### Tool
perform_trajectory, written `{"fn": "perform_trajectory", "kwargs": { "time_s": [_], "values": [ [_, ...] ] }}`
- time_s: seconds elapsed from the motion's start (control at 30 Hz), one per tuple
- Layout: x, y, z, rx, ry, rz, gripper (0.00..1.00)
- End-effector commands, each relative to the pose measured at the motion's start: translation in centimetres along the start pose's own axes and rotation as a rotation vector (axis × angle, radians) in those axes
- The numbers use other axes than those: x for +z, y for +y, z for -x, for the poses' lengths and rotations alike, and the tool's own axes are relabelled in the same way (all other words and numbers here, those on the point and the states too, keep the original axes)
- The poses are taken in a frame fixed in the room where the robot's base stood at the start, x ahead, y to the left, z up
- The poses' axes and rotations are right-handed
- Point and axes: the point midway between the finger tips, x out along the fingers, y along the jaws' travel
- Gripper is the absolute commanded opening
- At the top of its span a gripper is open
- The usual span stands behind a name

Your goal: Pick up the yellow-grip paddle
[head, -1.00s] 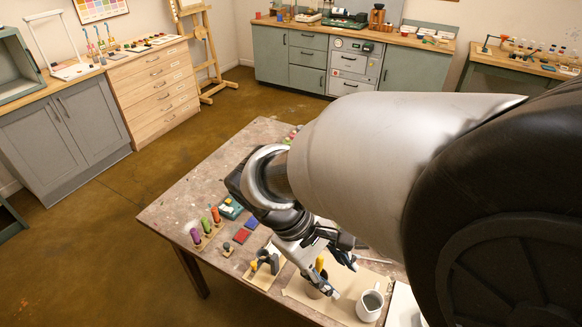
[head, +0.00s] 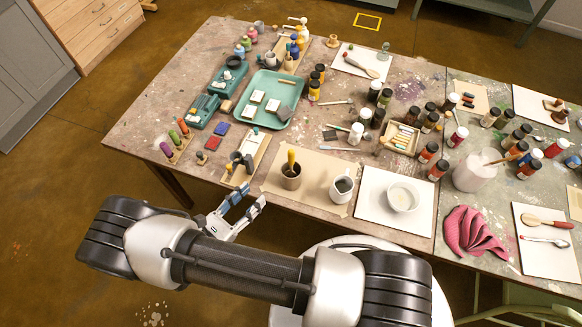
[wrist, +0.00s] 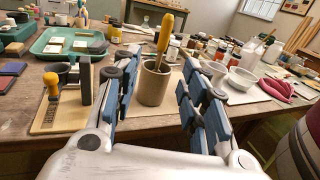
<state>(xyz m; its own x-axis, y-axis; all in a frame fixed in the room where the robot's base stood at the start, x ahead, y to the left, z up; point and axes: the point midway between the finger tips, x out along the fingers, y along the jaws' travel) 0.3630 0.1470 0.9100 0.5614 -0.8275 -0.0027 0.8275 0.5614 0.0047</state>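The yellow-grip paddle (head: 291,159) stands in a brown-grey pot (head: 291,179) on a tan sheet near the table's front edge. Its yellow grip points up; its lower end is hidden in the pot. In the wrist view the yellow grip (wrist: 165,33) leans slightly right above the pot (wrist: 153,87). My gripper (head: 251,199) is just off the table's front edge, left of the pot and apart from it. In the wrist view its fingers (wrist: 160,64) are spread wide and empty, with the pot and paddle beyond and between them.
A white jug (head: 342,188) stands close right of the pot. A small board with dark holders (head: 243,160) lies to its left. A white bowl (head: 403,197) sits further right. A green tray (head: 288,101) and several bottles are behind.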

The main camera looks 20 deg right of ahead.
Motion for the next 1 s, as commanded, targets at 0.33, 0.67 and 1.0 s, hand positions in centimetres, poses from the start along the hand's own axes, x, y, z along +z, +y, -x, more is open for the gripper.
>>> {"fn": "perform_trajectory", "kwargs": {
  "time_s": [0.33,0.67,1.0],
  "values": [
    [-0.2,-0.2,-6.4,0.000,-0.005,0.006,0.40],
    [-0.2,-0.1,-11.7,0.003,-0.004,0.006,0.40],
    [0.0,-0.9,-15.3,0.000,-0.003,0.005,0.40]
  ]
}}
